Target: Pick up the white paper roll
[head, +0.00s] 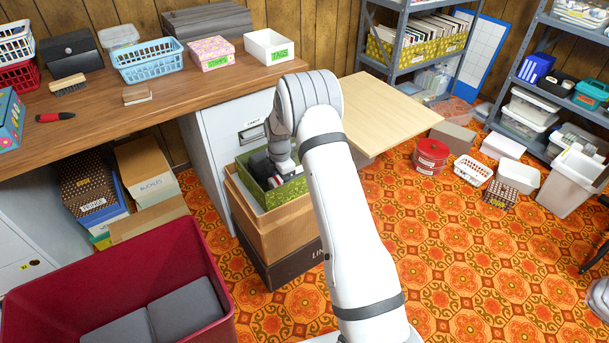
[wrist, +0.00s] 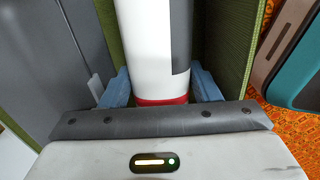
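The white paper roll (wrist: 150,45) appears to be the white cylinder in the wrist view, with a grey patch and a red band at its near end. The blue fingers of my gripper (wrist: 160,88) stand on either side of it, very close to its sides. I cannot tell whether they press on it.
The green box sits on stacked brown boxes (head: 275,234) beside a white cabinet (head: 218,138). Its green wall (wrist: 228,50) rises close by my right finger. A pale wooden board (head: 385,110) is to the right. A red bin (head: 130,275) stands front left.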

